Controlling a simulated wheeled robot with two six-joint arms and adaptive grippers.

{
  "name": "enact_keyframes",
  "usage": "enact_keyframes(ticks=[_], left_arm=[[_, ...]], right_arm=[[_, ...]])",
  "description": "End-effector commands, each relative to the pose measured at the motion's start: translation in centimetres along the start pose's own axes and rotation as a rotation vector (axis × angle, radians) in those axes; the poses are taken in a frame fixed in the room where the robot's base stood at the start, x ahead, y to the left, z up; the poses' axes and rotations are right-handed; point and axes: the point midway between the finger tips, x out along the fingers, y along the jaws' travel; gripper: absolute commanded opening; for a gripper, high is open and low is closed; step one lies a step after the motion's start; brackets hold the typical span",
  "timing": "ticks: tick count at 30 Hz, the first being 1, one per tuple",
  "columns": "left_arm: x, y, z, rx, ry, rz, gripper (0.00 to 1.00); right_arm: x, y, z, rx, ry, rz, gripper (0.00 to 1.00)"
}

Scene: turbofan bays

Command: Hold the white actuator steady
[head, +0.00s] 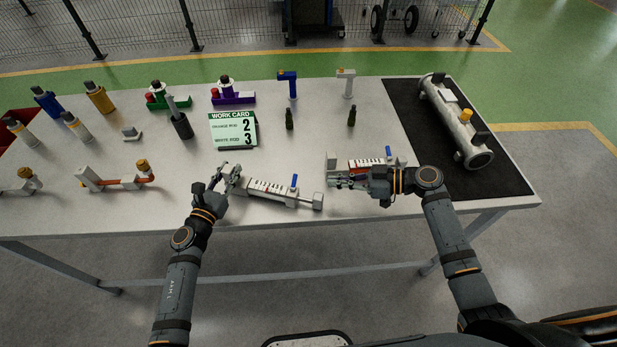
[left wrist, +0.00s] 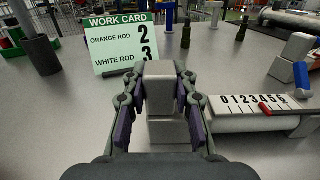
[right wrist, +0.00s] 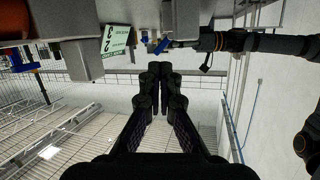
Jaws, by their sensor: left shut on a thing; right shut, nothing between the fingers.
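The white actuator (head: 268,190) lies near the table's front edge, with a numbered scale, a red marker and a blue lever. Its right end block (head: 317,201) stands out on a pale rod. My left gripper (head: 231,176) is at its left end. In the left wrist view my left gripper (left wrist: 160,95) is shut on the actuator's pale end block (left wrist: 160,128), and the scale (left wrist: 255,105) shows to the right. My right gripper (head: 335,180) is shut and empty, in front of a second actuator (head: 375,162). The right wrist view shows its closed fingertips (right wrist: 160,72).
A work card (head: 232,130) reads orange rod 2, white rod 3. A dark mat (head: 490,178) carries a large pale cylinder (head: 450,120) at right. Blue (head: 288,84) and white (head: 346,84) upright tools, small dark bottles and several fittings stand behind and left. Free tabletop lies around the card.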

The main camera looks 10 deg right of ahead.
Motion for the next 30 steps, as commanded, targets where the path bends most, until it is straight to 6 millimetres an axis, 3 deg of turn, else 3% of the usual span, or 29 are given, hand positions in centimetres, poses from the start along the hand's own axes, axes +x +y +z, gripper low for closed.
enact_keyframes(ticks=[6, 10, 20, 23, 30], left_arm=[[0.0, 0.0, 0.1, -0.001, -0.002, -0.001, 0.0], [0.0, 0.0, 0.1, -0.002, -0.003, -0.001, 0.0], [0.1, 0.0, 0.2, -0.002, -0.003, -0.001, 0.0], [0.1, 0.0, 0.2, -0.002, -0.003, -0.001, 0.0], [0.0, 0.0, 0.2, -0.002, -0.003, -0.001, 0.0]], right_arm=[[-0.7, -4.7, -1.7, -0.56, 0.024, 0.159, 0.0], [-1.0, -6.3, -2.9, -0.747, 0.026, 0.216, 0.0], [-0.7, -6.8, -3.6, -0.828, 0.026, 0.244, 0.0], [0.4, -6.5, -3.8, -0.826, 0.03, 0.246, 0.0], [5.0, -5.6, -4.4, -0.822, 0.032, 0.244, 0.0]])
